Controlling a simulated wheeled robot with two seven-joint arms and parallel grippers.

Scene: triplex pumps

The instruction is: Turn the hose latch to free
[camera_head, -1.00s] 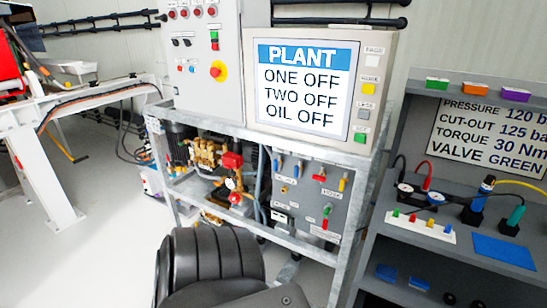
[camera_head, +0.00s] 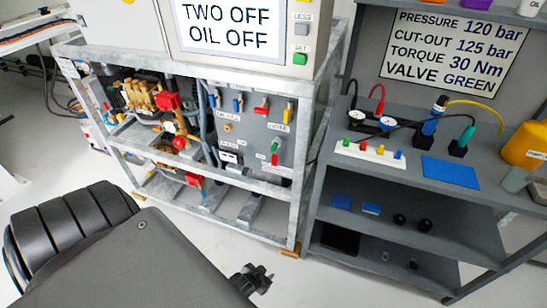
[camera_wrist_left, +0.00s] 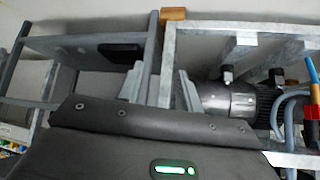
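The grey panel (camera_head: 255,130) on the pump rack carries small coloured handles: blue ones (camera_head: 238,101), a red one (camera_head: 262,107), a yellow one (camera_head: 287,113) and a green one (camera_head: 275,147). Their labels are too small to read, so I cannot tell which part is the hose latch. My left gripper (camera_head: 252,278) is in front of and below the panel, apart from it. In the left wrist view its two grey fingers (camera_wrist_left: 160,87) stand apart with nothing between them. My right gripper is not in view.
The metal rack (camera_head: 215,186) holds a brass pump (camera_head: 150,99) with red parts and hoses. A grey shelf unit (camera_head: 400,210) stands to its right, with gauges (camera_head: 372,121), a blue mat (camera_head: 451,172) and a yellow container (camera_head: 527,146). Floor is clear before the rack.

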